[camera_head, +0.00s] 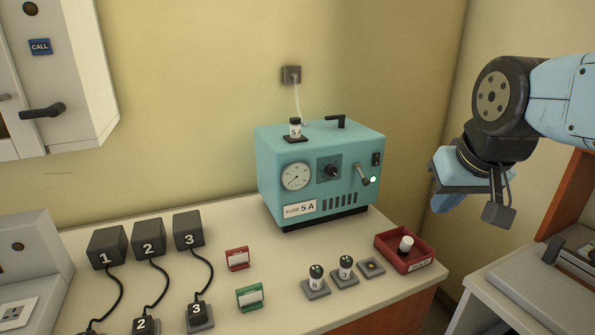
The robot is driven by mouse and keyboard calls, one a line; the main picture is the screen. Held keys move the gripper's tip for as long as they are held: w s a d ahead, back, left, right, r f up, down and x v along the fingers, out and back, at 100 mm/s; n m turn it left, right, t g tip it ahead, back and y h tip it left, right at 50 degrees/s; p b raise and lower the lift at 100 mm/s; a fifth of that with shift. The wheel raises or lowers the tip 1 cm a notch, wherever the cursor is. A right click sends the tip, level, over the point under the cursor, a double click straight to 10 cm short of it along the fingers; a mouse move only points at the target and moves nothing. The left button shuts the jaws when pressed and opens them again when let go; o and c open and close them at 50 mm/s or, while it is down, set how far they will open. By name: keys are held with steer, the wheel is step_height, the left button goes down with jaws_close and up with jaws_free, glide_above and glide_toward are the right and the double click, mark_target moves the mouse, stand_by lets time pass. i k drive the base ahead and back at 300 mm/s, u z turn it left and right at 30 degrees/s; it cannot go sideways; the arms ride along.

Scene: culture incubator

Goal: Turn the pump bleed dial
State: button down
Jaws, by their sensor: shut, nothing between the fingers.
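The teal pump box (275,160) stands at the back of the bench against the yellow wall. A small black round dial (331,172) on a dark square plate sits in the middle of its front face, right of a white round gauge (296,176). I take this to be the bleed dial; its pointer setting is too small to read. My gripper (498,213) hangs in the air at the right, well clear of the pump and dial. It is shut and empty.
A lever (361,174) and lit green lamp (373,180) are right of the dial. Numbered black blocks (148,240) are at left.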

mark_target(330, 170)
steer(key=z, duration=0.25)
steer(key=k, duration=1.1)
steer(key=u, duration=0.5)
steer(key=i, duration=0.5)
steer(key=z, duration=0.1)
